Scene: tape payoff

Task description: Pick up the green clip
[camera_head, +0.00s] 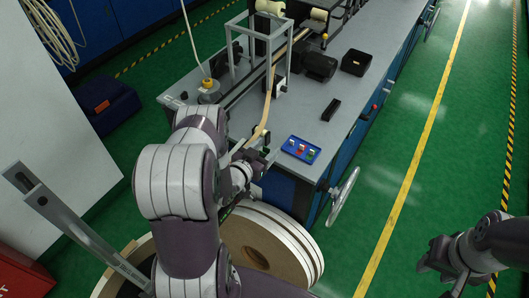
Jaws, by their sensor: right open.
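The green clip (311,154) lies in a small blue tray (290,143) on the front part of the grey machine table. It is the rightmost of the small pieces in the tray, beside red and pale ones. My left gripper (262,150) is at the table's front edge, left of the tray, by the lower end of a tan tape strip (266,108). Its fingers are too small and partly hidden to tell whether they hold the tape. My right gripper (436,272) is open and empty over the green floor at lower right, well away from the tray.
A black block (331,110) and an open black box (356,62) stand on the table (310,120) behind the tray. A metal handwheel (343,197) sticks out at the front right. Large tape reels (265,245) lie below my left arm. The right floor is clear.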

